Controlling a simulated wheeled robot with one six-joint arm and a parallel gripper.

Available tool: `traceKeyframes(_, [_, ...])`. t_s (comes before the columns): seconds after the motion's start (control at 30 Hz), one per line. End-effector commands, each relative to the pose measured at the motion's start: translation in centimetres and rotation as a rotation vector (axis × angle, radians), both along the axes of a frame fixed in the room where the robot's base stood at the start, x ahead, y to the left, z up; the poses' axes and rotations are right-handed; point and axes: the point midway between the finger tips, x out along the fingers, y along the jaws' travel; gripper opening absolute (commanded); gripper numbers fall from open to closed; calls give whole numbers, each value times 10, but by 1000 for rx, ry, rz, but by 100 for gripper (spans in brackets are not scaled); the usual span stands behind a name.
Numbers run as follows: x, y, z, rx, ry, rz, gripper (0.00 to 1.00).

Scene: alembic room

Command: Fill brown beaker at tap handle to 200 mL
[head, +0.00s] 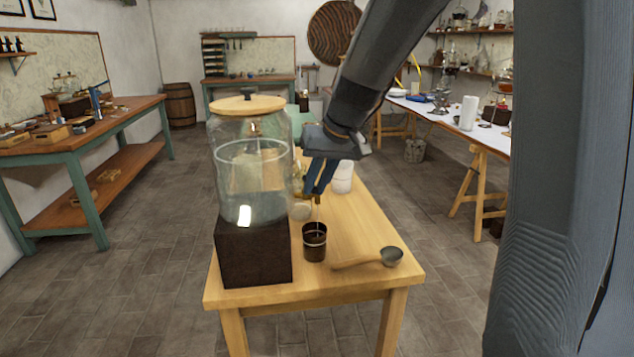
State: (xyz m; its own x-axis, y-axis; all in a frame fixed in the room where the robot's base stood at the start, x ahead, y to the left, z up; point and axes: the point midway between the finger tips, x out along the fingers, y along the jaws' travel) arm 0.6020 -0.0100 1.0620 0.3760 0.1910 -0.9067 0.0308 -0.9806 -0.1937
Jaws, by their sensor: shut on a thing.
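The brown beaker (315,245) stands upright on the wooden table, just right of the dark block (254,252). A large glass jar (235,190) with a wooden lid stands on that block, and a pale ring shows across its upper part. My gripper (319,188) points down beside the jar's right side, above the beaker and apart from it. It is shut at the tap handle, which the fingers mostly hide. A thin line runs down from below the fingers into the beaker and looks like a stream. The beaker's level and markings are too small to read.
A ladle (390,257) lies on the table right of the beaker. A white cylinder (343,177) stands behind my gripper. A green-legged bench (75,150) is at left and a white-topped trestle table (455,126) at right.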

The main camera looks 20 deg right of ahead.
Motion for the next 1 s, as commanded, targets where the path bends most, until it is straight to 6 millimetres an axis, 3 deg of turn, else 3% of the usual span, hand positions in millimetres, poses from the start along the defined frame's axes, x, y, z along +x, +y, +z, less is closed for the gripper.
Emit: traceKeyframes(1.0, [0,11,1,1,-3,-187,0])
